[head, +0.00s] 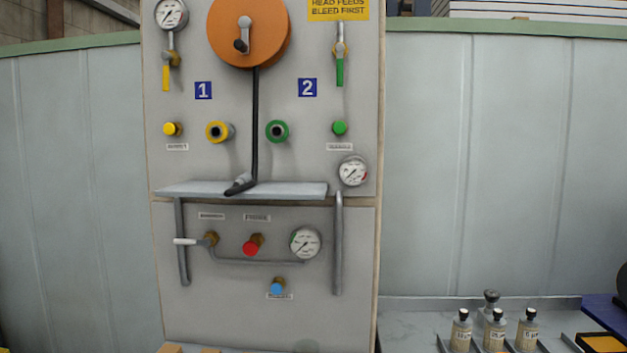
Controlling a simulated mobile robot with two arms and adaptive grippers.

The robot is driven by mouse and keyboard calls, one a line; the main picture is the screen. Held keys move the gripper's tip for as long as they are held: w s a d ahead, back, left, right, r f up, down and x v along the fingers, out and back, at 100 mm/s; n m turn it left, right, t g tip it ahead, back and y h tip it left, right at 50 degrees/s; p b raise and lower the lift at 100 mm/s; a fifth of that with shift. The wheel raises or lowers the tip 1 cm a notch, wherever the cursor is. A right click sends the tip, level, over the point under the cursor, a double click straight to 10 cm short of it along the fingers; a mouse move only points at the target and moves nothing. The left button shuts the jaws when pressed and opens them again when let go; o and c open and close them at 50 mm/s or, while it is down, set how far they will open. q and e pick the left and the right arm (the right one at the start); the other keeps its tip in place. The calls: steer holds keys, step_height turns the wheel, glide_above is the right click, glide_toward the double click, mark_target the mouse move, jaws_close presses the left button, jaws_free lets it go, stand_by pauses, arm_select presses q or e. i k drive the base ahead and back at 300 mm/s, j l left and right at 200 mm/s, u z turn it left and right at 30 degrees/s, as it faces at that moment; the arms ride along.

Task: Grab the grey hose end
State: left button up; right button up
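The grey hose end (240,182) rests on the narrow grey shelf (300,188) of the upright panel, tilted, with its dark tip pointing to the lower left. A black hose (255,120) runs straight down to it from the orange reel (264,35) at the top of the panel. Neither of my grippers shows in the head view, and nothing is seen holding the hose end.
Above the shelf are a yellow-ringed port (217,132) and a green-ringed port (277,131). A gauge (352,171) sits right of the shelf. A white-handled crank (186,241) and a red knob (251,248) stick out below. Several bottles (495,334) stand at lower right.

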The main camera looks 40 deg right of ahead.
mark_target(246, 176)
steer(key=z, duration=1.05)
steer(key=i+j+z, duration=0.15)
steer(key=k+j, duration=0.05)
steer(key=j, duration=0.05)
